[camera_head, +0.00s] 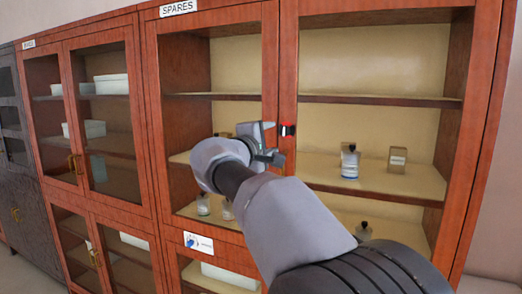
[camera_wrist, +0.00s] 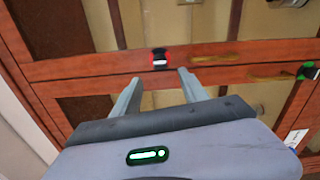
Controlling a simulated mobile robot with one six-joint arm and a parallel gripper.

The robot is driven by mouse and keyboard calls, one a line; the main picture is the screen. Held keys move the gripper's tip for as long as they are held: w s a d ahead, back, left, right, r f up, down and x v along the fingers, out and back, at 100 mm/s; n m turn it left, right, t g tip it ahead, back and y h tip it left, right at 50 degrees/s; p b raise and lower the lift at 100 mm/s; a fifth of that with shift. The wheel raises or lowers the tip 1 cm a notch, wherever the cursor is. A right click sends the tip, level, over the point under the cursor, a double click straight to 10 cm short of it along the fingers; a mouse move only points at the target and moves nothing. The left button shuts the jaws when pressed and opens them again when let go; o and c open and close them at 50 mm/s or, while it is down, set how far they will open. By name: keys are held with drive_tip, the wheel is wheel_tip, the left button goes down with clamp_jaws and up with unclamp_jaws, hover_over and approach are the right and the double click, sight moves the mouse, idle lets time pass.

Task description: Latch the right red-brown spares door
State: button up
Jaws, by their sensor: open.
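The right red-brown spares door (camera_head: 486,130) has a glass pane and stands under the SPARES sign (camera_head: 178,7). It looks about flush with the left door (camera_head: 153,110); I cannot tell whether a small gap remains. A latch piece with red and black parts (camera_head: 288,129) sits on the right door's inner stile. In the wrist view the latch (camera_wrist: 160,59) shows red, black and white, just beyond my fingertips. My gripper (camera_head: 267,141) is open and empty in front of the meeting stiles, just left of the latch in the head view. It also shows in the wrist view (camera_wrist: 159,77).
A green-marked piece (camera_wrist: 308,71) and brass-coloured handles (camera_wrist: 225,59) are on the stiles in the wrist view. Jars (camera_head: 349,161) and a small box (camera_head: 397,160) stand on shelves inside. Another glazed cabinet (camera_head: 66,130) with brass handles stands to the left.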

drive_tip(key=v, duration=0.6)
drive_tip(key=shift+s, duration=0.35)
drive_tip(key=shift+a, duration=0.15)
drive_tip(key=s+d+f+m+g+y+b, duration=0.1)
drive_tip(key=s+d+f+m+g+y, duration=0.1)
drive_tip(key=s+d+f+m+g, duration=0.5)
drive_tip(key=s+d+f+m+g+y+b, duration=0.15)
drive_tip(key=s+d+f, duration=0.35)
drive_tip(key=s+f, duration=0.65)
drive_tip(key=s+a+f+m+y, duration=0.3)
drive_tip(key=s+f+m, duration=0.2)
drive_tip(key=s+f, duration=0.2)
drive_tip(key=s+a+f+m+g+y+b, duration=0.1)
drive_tip(key=s+a+f+m+y, duration=0.3)
drive_tip(key=s+f, duration=0.4)
drive_tip(key=s, duration=0.4)
drive_tip(key=shift+m, duration=0.35)
drive_tip(key=shift+s+a+g, duration=0.1)
drive_tip(key=shift+g, duration=0.15)
